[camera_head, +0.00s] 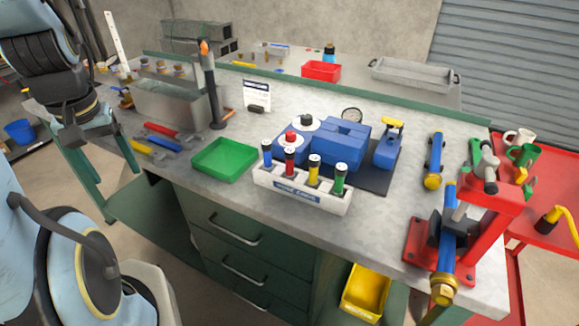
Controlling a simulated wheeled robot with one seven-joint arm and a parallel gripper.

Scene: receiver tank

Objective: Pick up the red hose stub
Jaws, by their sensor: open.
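The red hose stub (290,165) stands upright in a slot of the white labelled rack (264,183), near the middle of the bench. It has a dark red body with a black-and-white upper end. A blue stub (266,153) stands to its left, and a yellow stub (314,170) and a green stub (340,178) stand to its right. Links of my arm show along the left edge, well away from the rack. I cannot make out my gripper's fingers in this view, and nothing appears to touch the red stub.
A green tray (224,160) lies left of the rack. A blue machine (335,145) with a red knob stands close behind it. A tall dark post (211,90) rises at the back left. A red vise (455,235) stands at the right. Bare bench top lies right of the rack.

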